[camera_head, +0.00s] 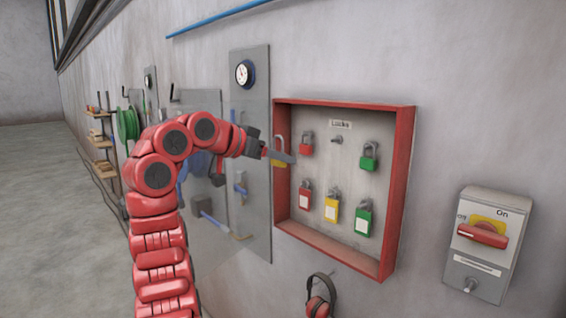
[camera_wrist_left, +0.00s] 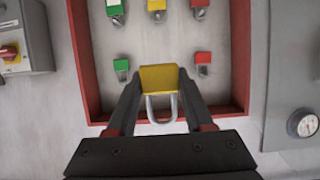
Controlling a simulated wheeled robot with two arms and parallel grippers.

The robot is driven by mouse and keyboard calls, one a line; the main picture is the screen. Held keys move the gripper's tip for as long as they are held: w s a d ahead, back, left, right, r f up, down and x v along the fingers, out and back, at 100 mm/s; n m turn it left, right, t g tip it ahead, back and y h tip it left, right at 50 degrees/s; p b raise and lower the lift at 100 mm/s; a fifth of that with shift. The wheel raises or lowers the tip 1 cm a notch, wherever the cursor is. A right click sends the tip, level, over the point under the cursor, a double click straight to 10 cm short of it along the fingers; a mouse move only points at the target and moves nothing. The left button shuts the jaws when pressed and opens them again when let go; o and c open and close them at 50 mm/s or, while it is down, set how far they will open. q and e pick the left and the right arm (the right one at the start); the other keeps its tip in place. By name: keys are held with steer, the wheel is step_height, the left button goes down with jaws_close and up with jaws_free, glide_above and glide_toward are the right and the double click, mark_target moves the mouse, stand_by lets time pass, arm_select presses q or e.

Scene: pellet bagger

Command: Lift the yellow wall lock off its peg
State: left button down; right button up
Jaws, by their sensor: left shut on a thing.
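The padlock is apart from the pegs. A bare peg (camera_head: 336,139) shows in the top row of the box, under the "Locks" label. A second yellow padlock (camera_head: 332,206) with a white tag hangs in the bottom row. My right gripper is in neither view.
The red-framed lock box (camera_head: 410,160) also holds red padlocks (camera_head: 305,196) and green padlocks (camera_head: 364,218). A grey switch box (camera_head: 487,240) with a red handle is at right. Ear muffs (camera_head: 319,299) hang below. A grey panel with a gauge (camera_head: 245,73) is at left.

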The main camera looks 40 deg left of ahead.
mark_target(275, 164)
arm_select(q)
steer(key=shift+s+a+f+b, duration=0.1)
steer(key=shift+s+b, duration=1.05)
steer(key=shift+s+a+b, duration=0.1)
steer(key=shift+s+b, duration=1)
steer(key=shift+b, duration=0.05)
steer(key=s+b, duration=0.1)
steer(key=s, duration=0.1)
steer(key=shift+s+a, duration=0.1)
steer(key=shift+s, duration=0.3)
